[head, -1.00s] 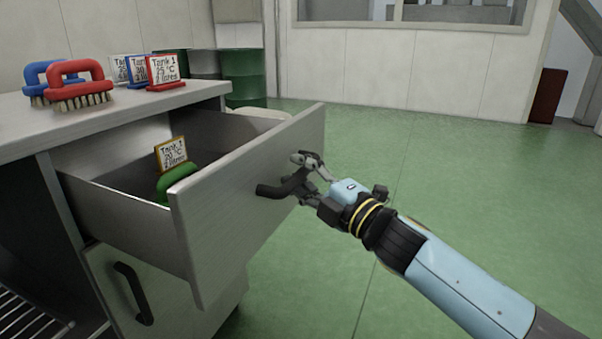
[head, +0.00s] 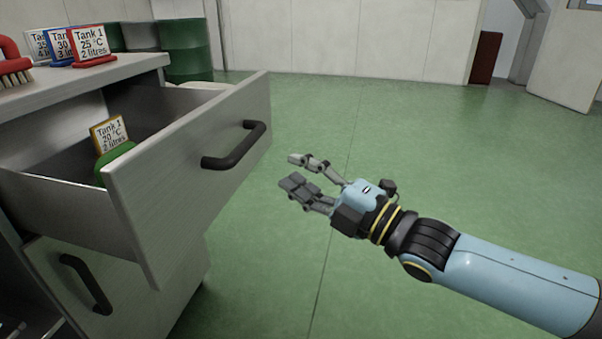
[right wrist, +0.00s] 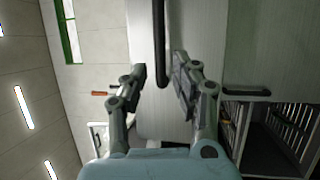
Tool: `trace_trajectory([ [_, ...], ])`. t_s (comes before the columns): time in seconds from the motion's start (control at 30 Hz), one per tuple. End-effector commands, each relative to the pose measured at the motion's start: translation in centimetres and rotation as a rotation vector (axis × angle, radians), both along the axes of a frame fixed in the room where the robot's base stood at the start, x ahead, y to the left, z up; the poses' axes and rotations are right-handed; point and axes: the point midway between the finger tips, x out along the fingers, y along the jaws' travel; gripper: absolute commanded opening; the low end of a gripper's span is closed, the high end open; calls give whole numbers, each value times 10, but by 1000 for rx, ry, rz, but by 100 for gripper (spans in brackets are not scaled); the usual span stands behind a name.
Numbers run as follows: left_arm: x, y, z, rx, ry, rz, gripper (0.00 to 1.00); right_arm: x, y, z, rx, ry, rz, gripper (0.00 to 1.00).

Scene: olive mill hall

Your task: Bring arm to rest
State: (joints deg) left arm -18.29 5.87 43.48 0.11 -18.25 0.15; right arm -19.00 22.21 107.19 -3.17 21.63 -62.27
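My right gripper (head: 303,175) is open and empty in the head view, to the right of the drawer handle (head: 234,146) and apart from it. In the right wrist view the two fingers of my right gripper (right wrist: 160,82) are spread, with the dark handle (right wrist: 159,40) showing beyond and between them. The drawer (head: 190,185) stands pulled out of the metal bench. Inside it are a yellow-framed sign (head: 108,134) and a green brush (head: 115,160), partly hidden by the drawer front. My left gripper is not in view.
On the bench top (head: 90,78) stand a red brush (head: 14,66), cut off by the picture's edge, and small framed signs, one red (head: 92,46). A closed lower door with a black handle (head: 86,284) is below the drawer. Green floor (head: 420,150) is open to the right.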

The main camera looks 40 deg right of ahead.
Motion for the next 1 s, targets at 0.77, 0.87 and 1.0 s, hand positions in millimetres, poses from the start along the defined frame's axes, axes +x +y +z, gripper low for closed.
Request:
trace_trajectory([
  [0.77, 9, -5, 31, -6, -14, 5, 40, -9, -22, -78, 96, 231, -125, 28],
  [0.87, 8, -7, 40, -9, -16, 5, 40, -37, -35, -156, 208, 449, -212, 28],
  [1.0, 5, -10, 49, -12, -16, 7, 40, -101, -41, -257, 388, 749, -352, 28],
])
